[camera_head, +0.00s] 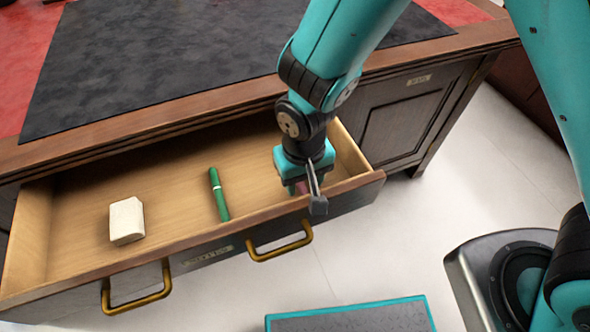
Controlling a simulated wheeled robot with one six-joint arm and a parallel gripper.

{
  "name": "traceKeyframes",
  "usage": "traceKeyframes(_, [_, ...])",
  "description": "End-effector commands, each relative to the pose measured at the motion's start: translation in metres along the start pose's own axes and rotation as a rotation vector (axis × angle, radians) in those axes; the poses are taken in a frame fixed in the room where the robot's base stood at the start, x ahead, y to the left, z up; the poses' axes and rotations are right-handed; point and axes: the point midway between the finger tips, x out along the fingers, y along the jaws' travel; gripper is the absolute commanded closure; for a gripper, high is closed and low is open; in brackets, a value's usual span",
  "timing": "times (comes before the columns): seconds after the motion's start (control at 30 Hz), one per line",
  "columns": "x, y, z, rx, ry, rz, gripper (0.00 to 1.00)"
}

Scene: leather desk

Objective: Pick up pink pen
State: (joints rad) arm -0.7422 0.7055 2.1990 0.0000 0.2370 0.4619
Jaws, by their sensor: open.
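My gripper (305,194) points down into the right end of the open drawer (150,183), close behind its front wall. It is open; the near finger shows clearly and the far one is mostly covered. A small patch of pink, probably the pink pen (302,187), shows between the fingers, with most of it hidden by my gripper and the drawer front. I cannot tell whether the fingers touch it.
A green pen (219,194) lies mid-drawer, and a cream block (126,221) lies at the left. Bare drawer floor separates them. The drawer front has brass handles (280,250). The desk top with a dark leather mat (180,55) overhangs behind; a closed cabinet door (405,128) is at right.

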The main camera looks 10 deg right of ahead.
Motion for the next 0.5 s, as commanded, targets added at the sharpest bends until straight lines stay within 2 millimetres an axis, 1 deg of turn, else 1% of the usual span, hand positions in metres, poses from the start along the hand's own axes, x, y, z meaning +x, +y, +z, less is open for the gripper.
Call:
traceKeyframes(0.03, [0.0076,0.0001,0.0006,0.000,-0.002,0.001,0.54])
traceKeyframes(0.1, [0.0121,-0.0001,0.0004,0.000,-0.001,0.000,0.54])
traceKeyframes(0.33, [0.0129,-0.0002,0.0002,0.000,0.001,0.000,0.54])
traceKeyframes(0.37, [0.0129,-0.0002,0.0002,0.000,0.001,0.000,0.56])
traceKeyframes(0.4, [0.0128,-0.0002,0.0002,0.000,0.001,0.000,0.65])
traceKeyframes(0.47, [0.0128,-0.0002,0.0002,0.000,0.000,0.000,0.79])
traceKeyframes(0.5, [0.0128,-0.0002,0.0003,0.000,0.000,0.000,0.88])
